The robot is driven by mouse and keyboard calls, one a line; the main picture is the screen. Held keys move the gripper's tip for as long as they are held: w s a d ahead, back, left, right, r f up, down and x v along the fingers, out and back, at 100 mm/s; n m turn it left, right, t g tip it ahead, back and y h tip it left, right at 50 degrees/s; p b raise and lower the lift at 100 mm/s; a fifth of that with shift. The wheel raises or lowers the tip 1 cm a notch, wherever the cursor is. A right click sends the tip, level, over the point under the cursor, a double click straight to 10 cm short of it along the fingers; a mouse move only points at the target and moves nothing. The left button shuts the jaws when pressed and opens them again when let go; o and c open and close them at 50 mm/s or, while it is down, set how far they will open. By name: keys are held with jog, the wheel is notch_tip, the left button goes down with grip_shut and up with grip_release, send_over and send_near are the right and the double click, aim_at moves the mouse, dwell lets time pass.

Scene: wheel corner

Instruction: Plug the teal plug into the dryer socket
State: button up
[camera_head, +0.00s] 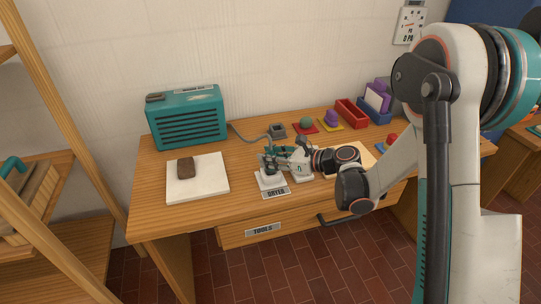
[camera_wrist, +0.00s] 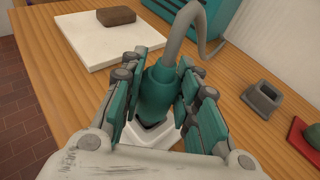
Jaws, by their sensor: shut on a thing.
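A grey cable (camera_wrist: 178,38) rises from the plug's top. A white socket block (camera_wrist: 165,138) with a dark opening lies directly under the plug. In the head view this white socket (camera_head: 268,182) stands behind the DRYER label (camera_head: 276,193). The plug's lower end is at or just above the opening; I cannot tell how far it is in.
A teal vented box (camera_head: 187,118) stands at the back left. A brown block (camera_head: 186,167) lies on a white board (camera_head: 208,187). A grey hollow holder (camera_wrist: 262,97) is behind the gripper. Coloured mats and a red tray (camera_head: 352,113) fill the back right.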

jog(key=shift+f, duration=0.6)
jog(key=o, duration=1.2)
jog(key=shift+c, duration=0.2)
jog(key=v, duration=1.2)
